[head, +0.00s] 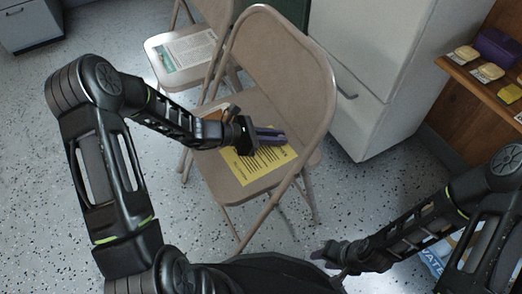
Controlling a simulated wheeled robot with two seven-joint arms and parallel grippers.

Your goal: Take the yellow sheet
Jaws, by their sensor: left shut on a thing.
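The yellow sheet (250,174) with dark printed lines lies on the seat of the nearer beige folding chair (306,77). My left gripper (283,138) reaches in from the left over the seat. Its fingers are shut on the sheet at its far edge and cover part of it. My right gripper (322,261) is low in the picture, in front of the chair and away from the sheet. Its fingers are too small to tell whether they are open.
A second folding chair (163,50) behind holds a printed paper (186,49). A brown object (214,115) sits near my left wrist. A white cabinet (372,60) stands behind the chair. A wooden shelf (455,70) with small items is at the right. Speckled floor is clear at left.

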